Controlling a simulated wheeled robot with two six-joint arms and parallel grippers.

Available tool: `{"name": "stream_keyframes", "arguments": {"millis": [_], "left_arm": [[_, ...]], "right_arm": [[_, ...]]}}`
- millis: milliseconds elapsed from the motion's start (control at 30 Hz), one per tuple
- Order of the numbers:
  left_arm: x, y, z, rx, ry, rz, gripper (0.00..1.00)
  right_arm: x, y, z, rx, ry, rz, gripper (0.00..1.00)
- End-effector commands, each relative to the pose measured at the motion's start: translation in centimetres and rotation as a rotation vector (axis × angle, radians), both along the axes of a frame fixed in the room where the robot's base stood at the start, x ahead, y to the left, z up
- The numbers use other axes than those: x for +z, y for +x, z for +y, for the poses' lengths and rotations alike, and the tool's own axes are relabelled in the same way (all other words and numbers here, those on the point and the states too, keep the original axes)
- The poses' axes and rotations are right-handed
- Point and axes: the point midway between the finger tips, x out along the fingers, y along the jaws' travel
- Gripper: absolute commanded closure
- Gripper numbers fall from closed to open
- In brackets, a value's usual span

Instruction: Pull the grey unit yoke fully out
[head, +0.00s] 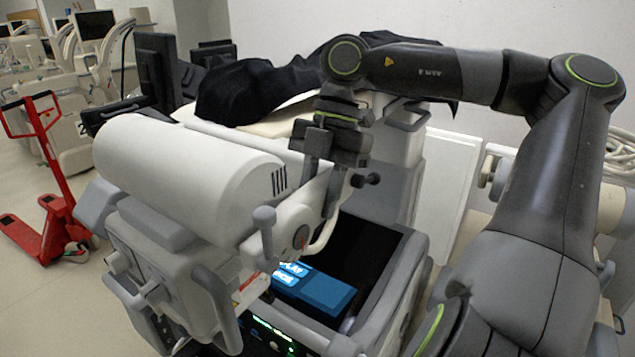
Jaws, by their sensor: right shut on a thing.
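A covered cart unit with a large white cylindrical housing (195,165) fills the middle of the head view. A pale curved bar (324,238), which looks like the yoke, shows at the right side of this housing, beside a round hub. My right gripper (322,196) points down from above and is shut on the bar at its upper end. The fingers and the housing hide part of the grip, so the exact contact is unclear. How far out the yoke stands cannot be told. My left gripper is not in view.
A black cover (265,88) lies bunched on top behind the housing. A red pallet jack (50,190) stands at far left.

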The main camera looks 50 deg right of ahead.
Motion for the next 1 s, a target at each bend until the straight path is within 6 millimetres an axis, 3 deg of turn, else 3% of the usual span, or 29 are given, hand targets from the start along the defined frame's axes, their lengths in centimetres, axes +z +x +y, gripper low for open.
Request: {"name": "stream_keyframes", "arguments": {"millis": [300, 333, 500, 833, 1000], "left_arm": [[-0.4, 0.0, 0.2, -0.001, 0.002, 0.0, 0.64], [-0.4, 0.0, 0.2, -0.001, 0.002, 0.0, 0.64], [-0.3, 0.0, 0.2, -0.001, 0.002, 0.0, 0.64], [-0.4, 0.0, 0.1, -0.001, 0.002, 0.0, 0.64], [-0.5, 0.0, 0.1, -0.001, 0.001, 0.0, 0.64]], "right_arm": [[-0.2, -0.1, 0.2, 0.004, 0.008, 0.003, 1.0], [-0.2, -0.1, 0.2, 0.004, 0.008, 0.003, 0.69], [-0.2, -0.1, 0.1, 0.003, 0.007, 0.003, 0.5], [0.1, -0.1, -0.1, 0.002, 0.004, 0.003, 0.5], [2.2, 0.1, -1.0, -0.003, 0.001, 0.0, 0.5]]}}
